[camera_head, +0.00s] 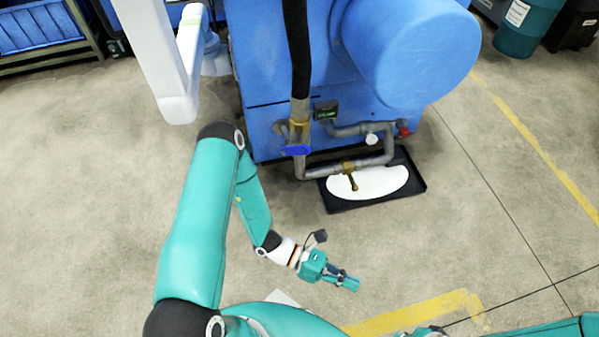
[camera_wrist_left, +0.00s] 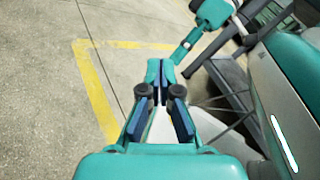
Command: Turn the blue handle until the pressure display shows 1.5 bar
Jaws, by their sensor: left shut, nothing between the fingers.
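The blue handle (camera_head: 297,150) sits on a vertical pipe at the front of the blue machine. The small dark pressure display (camera_head: 326,110) is just right of and above it; its reading is too small to tell. My left gripper (camera_head: 350,284) is below and to the right of the handle, well apart from it, over the open floor. In the left wrist view its fingers (camera_wrist_left: 160,85) are together with nothing between them. My right gripper cannot be made out in the head view; only part of that arm shows at the lower right.
The blue machine (camera_head: 290,60) has grey pipes, a red knob (camera_head: 404,131) and a brass valve (camera_head: 349,175) low down. A black tray (camera_head: 416,183) holding white liquid lies on the floor beneath. A white post (camera_head: 150,50) stands at the left. Floor in front is clear.

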